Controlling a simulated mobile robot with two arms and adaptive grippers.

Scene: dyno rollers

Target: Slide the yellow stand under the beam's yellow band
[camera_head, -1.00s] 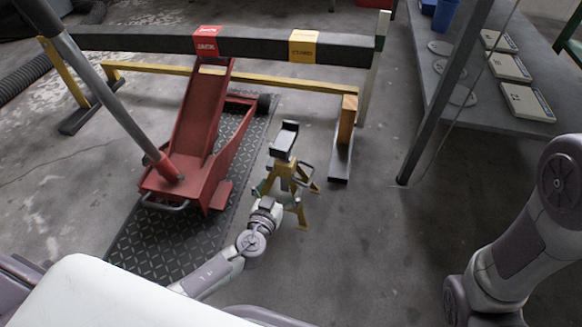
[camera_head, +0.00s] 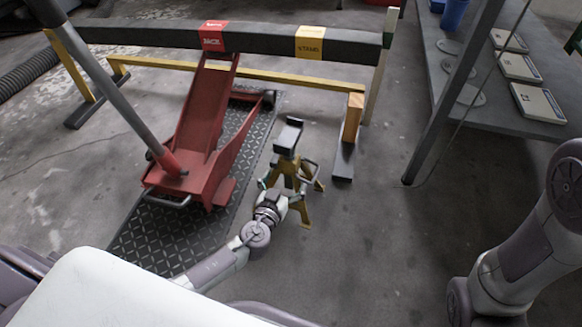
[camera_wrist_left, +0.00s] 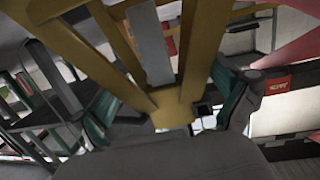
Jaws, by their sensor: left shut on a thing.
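The yellow stand (camera_head: 303,211) stands upright on the floor, with a dark saddle (camera_head: 288,136) on top. It is on the near side of the dark beam (camera_head: 265,40), apart from it. The beam's yellow band (camera_head: 310,43) is farther back and slightly right of the saddle in the picture. My left gripper (camera_head: 270,197) is low at the stand's near side, shut on it. In the left wrist view, the stand's yellow legs (camera_wrist_left: 201,50) rise between the green finger pads. My right gripper is out of view; only its arm shows at the right.
A red floor jack (camera_head: 210,150) on a black tread mat (camera_head: 150,235) stands left of the stand, under the beam's red band (camera_head: 212,38). A trestle foot (camera_head: 343,160) is close on the right. A grey bench (camera_head: 480,105) is farther right. Open floor lies between.

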